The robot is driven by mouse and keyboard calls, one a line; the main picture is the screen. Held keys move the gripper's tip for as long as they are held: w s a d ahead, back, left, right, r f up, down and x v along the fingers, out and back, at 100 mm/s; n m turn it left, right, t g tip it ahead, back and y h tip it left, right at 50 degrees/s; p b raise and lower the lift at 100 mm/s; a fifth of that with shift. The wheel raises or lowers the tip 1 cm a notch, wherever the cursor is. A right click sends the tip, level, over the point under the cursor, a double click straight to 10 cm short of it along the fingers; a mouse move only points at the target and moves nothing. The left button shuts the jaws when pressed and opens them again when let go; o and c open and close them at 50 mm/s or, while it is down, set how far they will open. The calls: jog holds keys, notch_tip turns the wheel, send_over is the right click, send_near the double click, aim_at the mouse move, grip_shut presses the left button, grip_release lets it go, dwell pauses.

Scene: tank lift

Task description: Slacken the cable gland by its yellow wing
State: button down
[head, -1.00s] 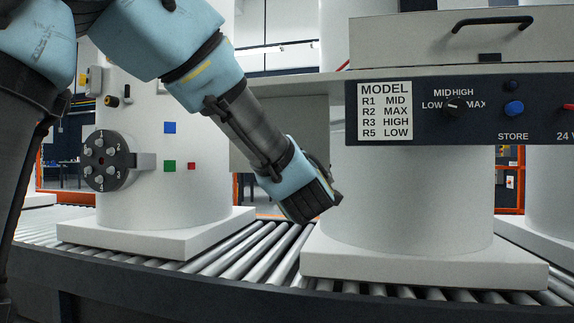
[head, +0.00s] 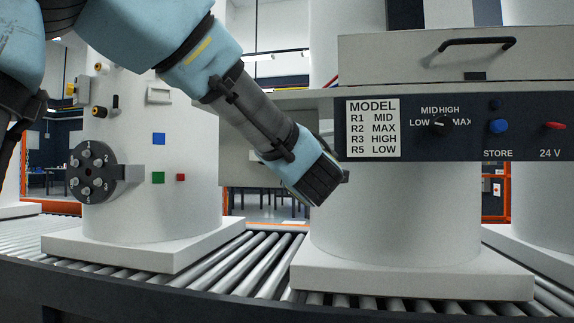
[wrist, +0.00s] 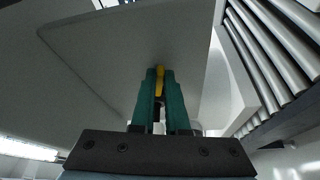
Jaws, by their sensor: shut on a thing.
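The yellow wing (wrist: 161,84) shows in the wrist view as a narrow strip between the two green fingers of my gripper (wrist: 159,74). The fingers are shut on it, one on each side, and cover most of it. The cable gland's body cannot be made out behind the fingers. In the head view, the end of my arm hangs in front of the gap between two white tanks, left of the control panel (head: 450,127). The fingers and the wing are hidden there.
A white tank (head: 200,205) with a numbered black flange (head: 92,185) stands left on the roller conveyor (head: 235,272). A second tank (head: 410,215) stands right, under the panel with its MODEL card (head: 372,128), dial and buttons. A pale surface (wrist: 185,35) lies close ahead of my fingers.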

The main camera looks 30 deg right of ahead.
jog(key=c, duration=0.9)
grip_release()
jog(key=p+v, duration=0.2)
jog(key=v, duration=0.8)
jog(key=shift+s+a, duration=0.2)
jog(key=shift+s, duration=0.1)
